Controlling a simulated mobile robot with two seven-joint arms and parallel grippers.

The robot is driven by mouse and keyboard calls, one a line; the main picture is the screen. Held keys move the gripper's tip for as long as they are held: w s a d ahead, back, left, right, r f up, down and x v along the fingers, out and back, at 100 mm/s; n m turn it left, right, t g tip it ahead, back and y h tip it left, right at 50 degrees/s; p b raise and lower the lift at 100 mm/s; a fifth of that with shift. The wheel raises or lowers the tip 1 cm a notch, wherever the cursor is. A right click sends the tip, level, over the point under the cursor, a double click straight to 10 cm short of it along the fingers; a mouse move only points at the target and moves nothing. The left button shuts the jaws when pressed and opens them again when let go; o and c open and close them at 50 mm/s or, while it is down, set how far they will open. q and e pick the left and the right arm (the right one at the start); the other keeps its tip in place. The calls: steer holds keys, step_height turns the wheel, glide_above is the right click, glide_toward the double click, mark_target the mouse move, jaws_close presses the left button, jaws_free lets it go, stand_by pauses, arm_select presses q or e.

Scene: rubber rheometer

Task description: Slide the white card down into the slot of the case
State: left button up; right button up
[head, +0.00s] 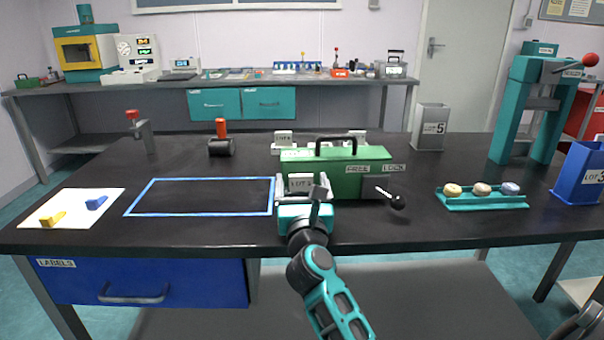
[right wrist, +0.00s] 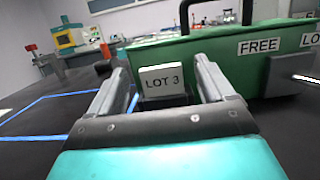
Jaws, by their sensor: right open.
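The green case (head: 350,180) stands on the black table with a black handle on top. Its front carries FREE and LOCK labels and a black-knobbed lever (head: 395,200). A white card (head: 300,182) reading LOT 3 is upright at the case's left front; it also shows in the right wrist view (right wrist: 162,79). Its lower edge meets a dark area, and I cannot tell whether it sits in a slot. My right gripper (head: 308,192) is open, its fingers on either side of the card, apparently not gripping it. My left gripper is out of view.
More white cards (head: 283,139) stand behind the case. A blue-outlined rectangle (head: 200,181) and a white sheet (head: 70,208) with small blocks lie left. A teal tray (head: 482,203) with round samples, a grey bin (head: 429,128) and a teal press (head: 530,110) are right.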

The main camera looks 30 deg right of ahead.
step_height(320, 180, up, 3)
steer(key=shift+f+p, duration=0.15)
steer(key=shift+p, duration=0.75)
arm_select(q)
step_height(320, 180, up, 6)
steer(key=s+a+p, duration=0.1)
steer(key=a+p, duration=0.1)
steer(key=p, duration=0.5)
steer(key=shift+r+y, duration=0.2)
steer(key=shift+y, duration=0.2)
arm_select(e)
step_height(320, 180, up, 17)
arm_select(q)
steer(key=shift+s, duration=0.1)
